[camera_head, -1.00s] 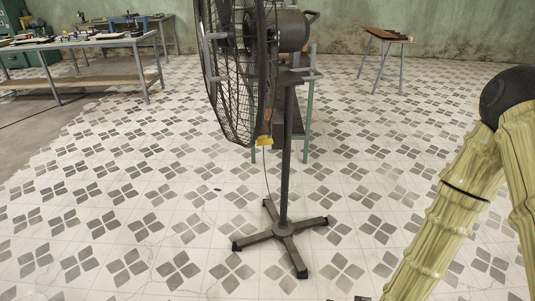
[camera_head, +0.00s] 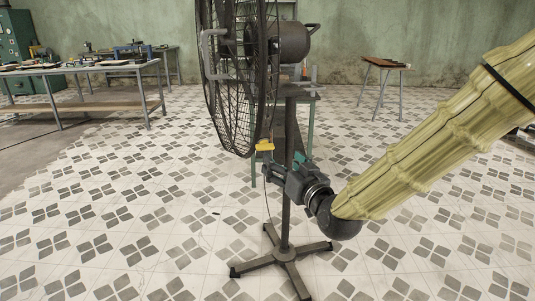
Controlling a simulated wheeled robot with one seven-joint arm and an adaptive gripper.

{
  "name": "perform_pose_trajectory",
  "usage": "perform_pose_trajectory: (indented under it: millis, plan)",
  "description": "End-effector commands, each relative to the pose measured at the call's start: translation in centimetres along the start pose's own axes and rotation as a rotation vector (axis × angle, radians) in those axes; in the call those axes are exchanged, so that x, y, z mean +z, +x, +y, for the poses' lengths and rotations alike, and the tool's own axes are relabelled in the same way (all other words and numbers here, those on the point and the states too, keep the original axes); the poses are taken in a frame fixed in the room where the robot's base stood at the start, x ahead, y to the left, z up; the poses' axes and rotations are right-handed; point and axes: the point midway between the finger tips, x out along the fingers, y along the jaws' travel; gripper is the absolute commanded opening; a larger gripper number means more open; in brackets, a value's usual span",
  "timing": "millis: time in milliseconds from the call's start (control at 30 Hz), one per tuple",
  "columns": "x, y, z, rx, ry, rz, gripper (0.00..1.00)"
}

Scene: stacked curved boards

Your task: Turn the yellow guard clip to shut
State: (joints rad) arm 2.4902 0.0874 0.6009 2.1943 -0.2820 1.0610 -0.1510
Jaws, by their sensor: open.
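A black pedestal fan with a wire guard (camera_head: 236,100) stands upright in front of me. The small yellow guard clip (camera_head: 265,145) sits at the bottom edge of the guard. It now stands out sideways, and its exact angle is too small to tell. My gripper (camera_head: 268,168) reaches in from the right, just below the clip, with its fingers pointing left. It is open and holds nothing that I can see. Whether a finger touches the clip cannot be told. The fan's pole passes by my gripper.
The fan's cross-shaped foot (camera_head: 282,262) spreads on the tiled floor. A long workbench (camera_head: 100,68) with tools is at the left, and a small table (camera_head: 386,64) is at the back right. A green-legged stand (camera_head: 309,125) is behind the fan. The floor around is mostly clear.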

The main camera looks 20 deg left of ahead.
Motion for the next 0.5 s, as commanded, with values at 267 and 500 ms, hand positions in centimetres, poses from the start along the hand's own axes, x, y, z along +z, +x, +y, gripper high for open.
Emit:
perform_pose_trajectory:
  millis: [267, 500]
  plan:
    - [0.1, 3.6, 0.0, 0.001, 0.000, -0.001, 0.71]
    - [0.1, 7.4, 0.0, 0.001, 0.000, -0.001, 0.71]
